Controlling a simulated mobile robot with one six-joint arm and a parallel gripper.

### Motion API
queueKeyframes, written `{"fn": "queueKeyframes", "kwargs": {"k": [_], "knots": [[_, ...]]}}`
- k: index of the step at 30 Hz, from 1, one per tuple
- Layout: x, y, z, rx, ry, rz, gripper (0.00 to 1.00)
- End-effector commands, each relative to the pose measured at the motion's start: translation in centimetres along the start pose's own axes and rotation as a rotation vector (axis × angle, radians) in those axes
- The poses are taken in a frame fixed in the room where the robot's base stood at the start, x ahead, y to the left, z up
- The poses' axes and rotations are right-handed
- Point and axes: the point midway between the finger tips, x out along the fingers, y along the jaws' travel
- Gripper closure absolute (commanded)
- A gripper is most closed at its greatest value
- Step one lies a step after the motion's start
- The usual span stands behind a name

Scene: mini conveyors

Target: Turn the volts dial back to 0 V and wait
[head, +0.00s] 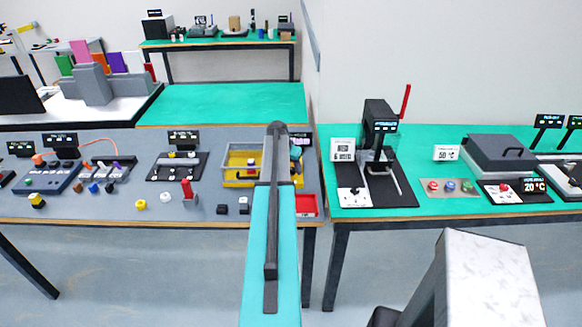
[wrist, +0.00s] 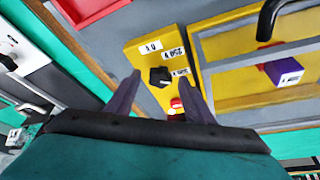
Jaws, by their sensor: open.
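The volts dial is a small black knob (wrist: 160,77) on a yellow panel (wrist: 140,52) in the wrist view. White labels sit around it; one reads like 0 V (wrist: 151,46), two others show higher voltages. Which label the knob points to is not clear. My gripper (wrist: 159,78) is open, its two dark fingers either side of the knob in the picture. I cannot tell whether they touch it. In the head view my arm hides the panel; only part of the yellow-framed device (head: 229,177) shows.
A red lamp or button (wrist: 176,106) sits on the same panel near my right finger. Beside it is a yellow-framed enclosure (wrist: 225,22) with a black handle (wrist: 268,22) and a purple-and-white block (wrist: 285,72). A red tray (head: 306,205) lies at the bench edge.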

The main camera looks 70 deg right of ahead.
Motion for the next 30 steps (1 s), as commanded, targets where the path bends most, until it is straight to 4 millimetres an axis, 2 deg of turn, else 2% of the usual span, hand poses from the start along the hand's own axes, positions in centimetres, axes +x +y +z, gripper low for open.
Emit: {"fn": "queueKeyframes", "kwargs": {"k": [5, 12, 13, 23, 30], "knots": [[0.00, 0.02, 0.00, 0.000, 0.000, 0.000, 0.52], [-0.02, 0.03, -0.01, 0.000, 0.000, 0.000, 0.91], [-0.03, 0.02, -0.02, 0.000, 0.000, 0.000, 0.93], [0.02, 0.08, 0.00, -0.021, 0.000, -0.011, 0.93], [0.08, 0.24, -0.01, -0.097, 0.001, -0.043, 0.93]]}}
